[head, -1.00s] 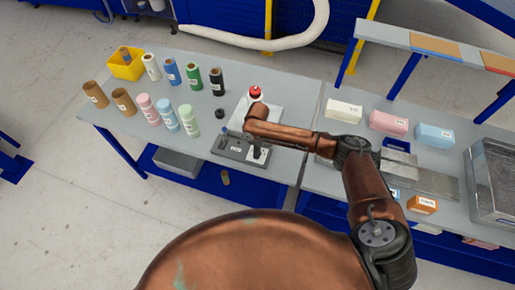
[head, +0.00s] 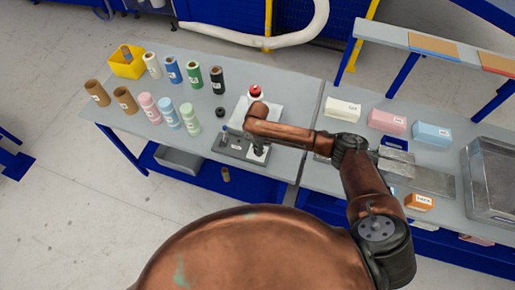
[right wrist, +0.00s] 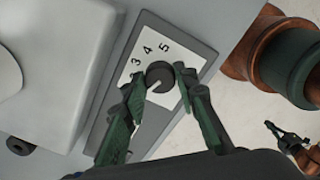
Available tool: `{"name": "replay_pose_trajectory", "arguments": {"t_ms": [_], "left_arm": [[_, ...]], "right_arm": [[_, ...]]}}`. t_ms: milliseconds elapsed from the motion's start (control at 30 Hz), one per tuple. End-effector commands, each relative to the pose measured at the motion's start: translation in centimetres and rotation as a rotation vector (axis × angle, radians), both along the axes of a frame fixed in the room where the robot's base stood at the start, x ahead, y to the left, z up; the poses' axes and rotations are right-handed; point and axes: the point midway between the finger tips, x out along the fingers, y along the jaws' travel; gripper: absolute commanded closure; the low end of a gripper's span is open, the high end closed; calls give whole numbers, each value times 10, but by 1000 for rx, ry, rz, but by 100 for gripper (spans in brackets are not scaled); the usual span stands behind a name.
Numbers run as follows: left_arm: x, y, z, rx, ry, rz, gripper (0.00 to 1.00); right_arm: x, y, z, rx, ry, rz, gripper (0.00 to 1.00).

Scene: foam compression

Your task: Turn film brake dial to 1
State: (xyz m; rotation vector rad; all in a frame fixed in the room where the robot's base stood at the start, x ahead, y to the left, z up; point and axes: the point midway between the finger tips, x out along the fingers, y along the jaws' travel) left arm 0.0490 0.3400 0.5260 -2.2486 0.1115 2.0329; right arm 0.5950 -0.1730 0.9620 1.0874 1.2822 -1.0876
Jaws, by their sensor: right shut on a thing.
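The film brake dial (right wrist: 159,74) is a dark round knob on a white scale plate in the right wrist view. The numbers 3, 4 and 5 show beside it; other numbers are hidden. My right gripper (right wrist: 160,78) is shut on the dial, one finger on each side. In the head view, my right gripper (head: 257,151) is over the grey control panel (head: 231,146), and the dial is hidden there. A small dark gripper shape, apparently my left gripper (right wrist: 284,136), shows far off at the right edge of the wrist view; its jaws are unclear.
A white device with a red button (head: 255,91) stands behind the panel. Several film rolls (head: 172,70) and brown cores (head: 96,93) stand on the left of the table, with a yellow bin (head: 127,64). Foam blocks (head: 387,121) and a metal box (head: 490,180) are at right.

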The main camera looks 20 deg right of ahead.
Motion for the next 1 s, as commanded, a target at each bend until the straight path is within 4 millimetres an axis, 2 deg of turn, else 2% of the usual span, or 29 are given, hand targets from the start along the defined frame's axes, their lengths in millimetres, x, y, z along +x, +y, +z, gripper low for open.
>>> {"name": "replay_pose_trajectory", "arguments": {"t_ms": [400, 433, 500, 700, 1000], "left_arm": [[0, 0, 0, 0, 0, 0, 100], [0, 0, 0, 0, 0, 0, 100], [0, 0, 0, 0, 0, 0, 100], [0, 0, 0, 0, -1, 0, 100], [-1, 2, 0, 2, 0, 1, 100]], "right_arm": [[0, 1, 0, 2, 0, 10, 97], [0, 1, 0, 2, 0, 10, 72], [0, 1, 0, 2, 0, 9, 68], [0, 1, 0, 1, 0, 8, 55], [0, 0, 3, 0, -1, 8, 55]]}}
